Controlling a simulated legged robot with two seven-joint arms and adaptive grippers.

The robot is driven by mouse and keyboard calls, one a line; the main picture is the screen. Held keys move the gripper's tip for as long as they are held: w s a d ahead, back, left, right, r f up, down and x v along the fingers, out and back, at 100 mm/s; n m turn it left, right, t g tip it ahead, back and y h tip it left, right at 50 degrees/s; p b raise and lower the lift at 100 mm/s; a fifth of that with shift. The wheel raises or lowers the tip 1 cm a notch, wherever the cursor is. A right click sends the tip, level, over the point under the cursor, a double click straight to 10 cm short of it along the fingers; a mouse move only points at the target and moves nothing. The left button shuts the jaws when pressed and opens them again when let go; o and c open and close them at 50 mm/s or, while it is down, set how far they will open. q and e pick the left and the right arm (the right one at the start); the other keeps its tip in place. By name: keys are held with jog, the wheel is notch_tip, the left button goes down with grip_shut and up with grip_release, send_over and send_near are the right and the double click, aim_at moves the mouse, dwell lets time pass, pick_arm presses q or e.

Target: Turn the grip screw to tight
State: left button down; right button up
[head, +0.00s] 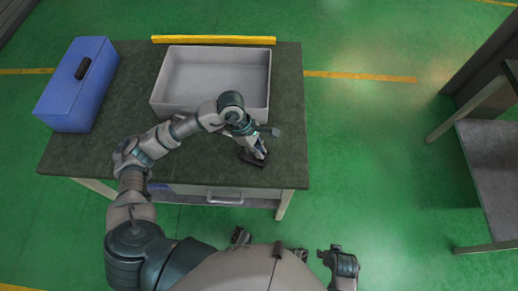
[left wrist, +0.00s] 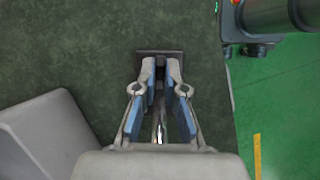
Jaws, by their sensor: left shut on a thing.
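My left gripper (head: 260,152) reaches down over the front right part of the dark table. In the left wrist view its two blue-padded fingers (left wrist: 160,85) are shut on a small dark piece at their tips. This piece appears to be the grip screw, but the fingers hide most of it. A dark rectangular base (head: 253,159) lies on the tabletop under the fingertips; it also shows in the left wrist view (left wrist: 145,55). The screw's markings and how far it is turned cannot be made out.
A grey open crate (head: 211,54) stands behind the gripper on the table (head: 287,90). A blue toolbox (head: 68,95) stands at the left. A yellow bar (head: 213,40) lies along the back edge. The floor right of the table is clear up to a grey bench (head: 495,165).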

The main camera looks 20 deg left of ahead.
pick_arm(q)
jog(key=c, duration=1.2)
grip_release()
jog(key=shift+c, duration=0.2)
jog(key=v, duration=1.2)
jog(key=shift+w, duration=0.1)
